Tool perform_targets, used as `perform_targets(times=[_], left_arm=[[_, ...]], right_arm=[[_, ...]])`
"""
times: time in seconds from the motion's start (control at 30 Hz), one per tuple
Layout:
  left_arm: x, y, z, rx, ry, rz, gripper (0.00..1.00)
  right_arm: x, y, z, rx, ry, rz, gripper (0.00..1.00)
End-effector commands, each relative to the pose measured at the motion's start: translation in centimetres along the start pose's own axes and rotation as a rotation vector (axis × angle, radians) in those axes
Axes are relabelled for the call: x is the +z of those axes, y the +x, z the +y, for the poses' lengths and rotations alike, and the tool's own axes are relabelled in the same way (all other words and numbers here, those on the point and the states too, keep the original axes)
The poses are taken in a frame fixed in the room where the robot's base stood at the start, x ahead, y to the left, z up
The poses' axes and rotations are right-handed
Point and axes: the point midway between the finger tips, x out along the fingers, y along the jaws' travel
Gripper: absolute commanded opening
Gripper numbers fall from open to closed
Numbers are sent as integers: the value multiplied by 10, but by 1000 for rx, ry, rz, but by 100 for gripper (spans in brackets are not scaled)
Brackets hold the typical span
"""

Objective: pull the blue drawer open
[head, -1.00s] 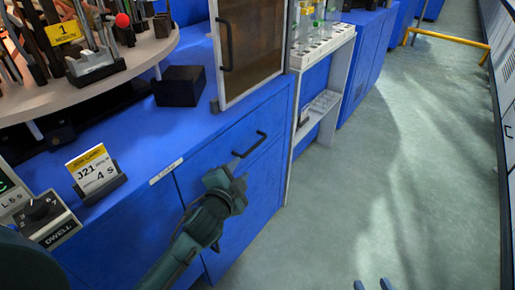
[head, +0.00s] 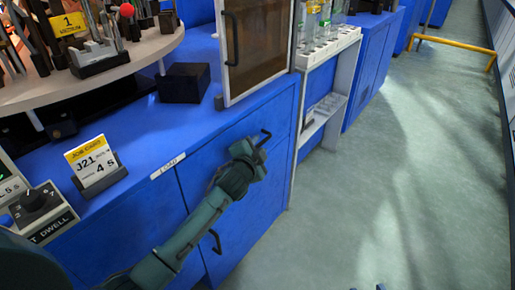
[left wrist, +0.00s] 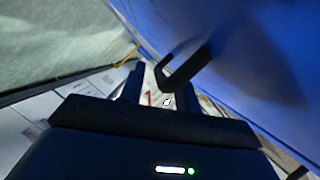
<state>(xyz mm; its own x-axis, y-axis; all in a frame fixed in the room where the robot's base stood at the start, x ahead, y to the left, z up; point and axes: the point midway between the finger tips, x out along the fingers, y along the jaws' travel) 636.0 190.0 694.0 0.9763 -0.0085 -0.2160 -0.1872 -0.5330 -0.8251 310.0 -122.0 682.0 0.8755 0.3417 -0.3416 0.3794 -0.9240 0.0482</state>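The blue drawer (head: 287,113) is in the upper right part of the blue cabinet front, and its front looks flush. Its black bar handle (head: 267,136) shows just past my left gripper (head: 257,145), which hides part of it. In the left wrist view the handle (left wrist: 185,70) stands out from the blue face, close to the fingers of my left gripper (left wrist: 150,78). A gap shows between those fingers, and I see no grip on the handle. A small tip at the bottom edge of the head view seems to be my right gripper (head: 380,287).
A lower blue door has its own black handle (head: 215,241) beneath my left arm. Above the drawer stand a framed brown panel (head: 258,50) and a black block (head: 184,83). A white rack (head: 325,55) is to the right. The floor (head: 400,170) is clear.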

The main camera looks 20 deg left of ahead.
Motion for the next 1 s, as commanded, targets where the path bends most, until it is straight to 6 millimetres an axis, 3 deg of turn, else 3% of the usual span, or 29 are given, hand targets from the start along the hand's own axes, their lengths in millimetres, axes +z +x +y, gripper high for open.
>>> perform_targets(times=[0.1,0.5,1.0], left_arm=[[0,0,0,0,0,0,33],[0,0,0,0,0,-1,0],[1,-1,0,1,0,-1,0]], right_arm=[[0,0,0,0,-1,1,36],[-2,1,1,0,-4,7,36],[-2,1,1,0,-6,8,36]])
